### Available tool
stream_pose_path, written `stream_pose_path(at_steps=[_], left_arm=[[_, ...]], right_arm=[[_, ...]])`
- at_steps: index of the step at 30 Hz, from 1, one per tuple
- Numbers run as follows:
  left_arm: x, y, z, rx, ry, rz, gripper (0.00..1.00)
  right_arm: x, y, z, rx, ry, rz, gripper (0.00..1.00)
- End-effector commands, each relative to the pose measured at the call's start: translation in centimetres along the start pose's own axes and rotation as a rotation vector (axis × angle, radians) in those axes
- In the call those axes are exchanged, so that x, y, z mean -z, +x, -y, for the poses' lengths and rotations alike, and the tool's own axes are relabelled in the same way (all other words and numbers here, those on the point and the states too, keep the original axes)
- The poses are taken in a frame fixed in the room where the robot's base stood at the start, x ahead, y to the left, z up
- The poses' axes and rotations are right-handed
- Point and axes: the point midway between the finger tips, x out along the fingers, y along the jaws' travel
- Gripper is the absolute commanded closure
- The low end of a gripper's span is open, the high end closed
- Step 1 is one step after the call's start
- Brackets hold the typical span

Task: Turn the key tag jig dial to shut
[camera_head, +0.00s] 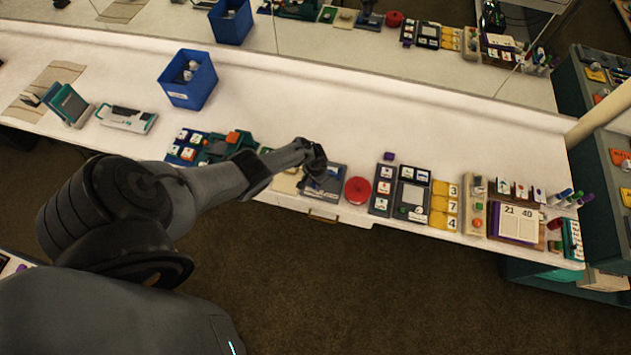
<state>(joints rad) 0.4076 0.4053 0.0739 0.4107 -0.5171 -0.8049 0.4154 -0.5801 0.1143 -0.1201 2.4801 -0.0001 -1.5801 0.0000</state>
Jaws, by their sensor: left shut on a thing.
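The key tag jig (332,189) looks to be the grey-blue flat device near the front edge of the white counter, in the middle of the head view. My left arm reaches over from the left. My left gripper (317,173) points down onto the jig's top and is shut on what seems to be its dial. The gripper and wrist hide the dial, so its setting cannot be read. My right gripper is not in view.
A red round button (358,190) sits just right of the jig. A dark panel with cards (411,196) and yellow number tiles (444,205) stand further right. A blue bin (188,80) stands behind at left. The counter (400,115) behind the jig is clear.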

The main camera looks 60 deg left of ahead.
Motion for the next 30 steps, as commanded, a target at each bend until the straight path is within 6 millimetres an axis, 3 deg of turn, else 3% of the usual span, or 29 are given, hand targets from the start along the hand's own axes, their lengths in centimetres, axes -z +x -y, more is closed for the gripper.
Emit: stream_pose_path(at_steps=[15, 16, 20, 30], left_arm=[[0.05, 0.01, 0.00, 0.000, -0.019, -0.002, 0.97], [0.05, 0.01, 0.00, 0.000, -0.019, -0.002, 0.62], [0.03, 0.01, 0.01, 0.000, -0.018, -0.001, 0.42], [0.01, -0.22, 0.04, 0.000, -0.018, -0.001, 0.41]], right_arm=[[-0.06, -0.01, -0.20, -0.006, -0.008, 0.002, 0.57], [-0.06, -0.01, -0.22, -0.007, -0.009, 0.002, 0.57], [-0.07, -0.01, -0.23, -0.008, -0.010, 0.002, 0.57], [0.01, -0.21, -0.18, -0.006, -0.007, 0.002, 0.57]])
